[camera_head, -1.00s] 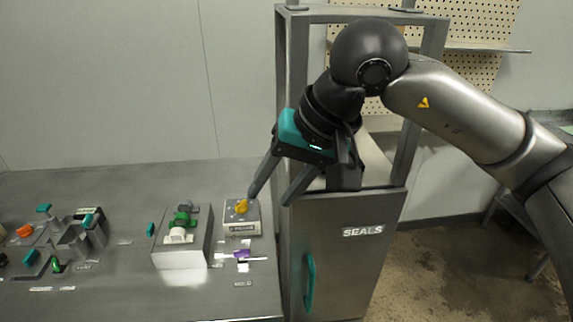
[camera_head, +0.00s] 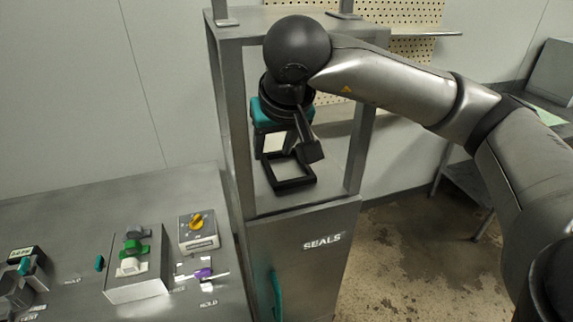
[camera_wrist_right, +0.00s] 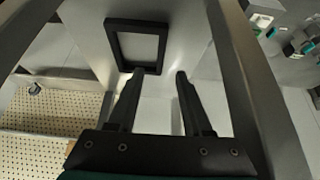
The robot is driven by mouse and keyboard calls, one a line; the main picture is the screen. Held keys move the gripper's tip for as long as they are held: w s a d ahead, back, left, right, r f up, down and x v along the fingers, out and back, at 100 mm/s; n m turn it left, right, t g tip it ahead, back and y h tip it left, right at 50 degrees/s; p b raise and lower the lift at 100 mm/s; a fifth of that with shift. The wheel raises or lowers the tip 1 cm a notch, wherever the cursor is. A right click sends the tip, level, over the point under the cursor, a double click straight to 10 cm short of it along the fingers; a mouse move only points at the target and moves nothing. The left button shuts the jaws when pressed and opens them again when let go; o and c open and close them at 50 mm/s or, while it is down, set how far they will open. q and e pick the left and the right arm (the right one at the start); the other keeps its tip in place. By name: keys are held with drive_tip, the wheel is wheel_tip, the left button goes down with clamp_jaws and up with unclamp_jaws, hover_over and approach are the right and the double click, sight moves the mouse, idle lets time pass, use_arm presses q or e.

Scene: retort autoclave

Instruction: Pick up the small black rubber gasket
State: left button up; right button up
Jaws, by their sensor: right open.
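The gasket (camera_head: 297,185) is a black, roughly square frame with an open middle. In the head view it appears to lie flat on the top shelf of the steel SEALS cabinet (camera_head: 302,244), between the posts. My right gripper (camera_head: 288,150) points down by the gasket's far side, open and empty. The wrist view shows the gasket (camera_wrist_right: 138,23) beyond the fingertips of the right gripper (camera_wrist_right: 160,75). The left finger there overlaps the gasket's nearest edge in the picture; I cannot tell whether they touch. My left gripper is not in view.
Upright steel posts (camera_head: 358,150) frame the shelf around my right arm. A pegboard (camera_head: 415,55) stands behind.

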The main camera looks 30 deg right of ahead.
sight(269, 168)
drive_tip(key=shift+p+x, duration=0.5)
drive_tip(key=shift+x, duration=2.5)
drive_tip(key=shift+s+a+f, duration=0.1)
drive_tip(key=shift+s, duration=0.1)
clamp_jaws()
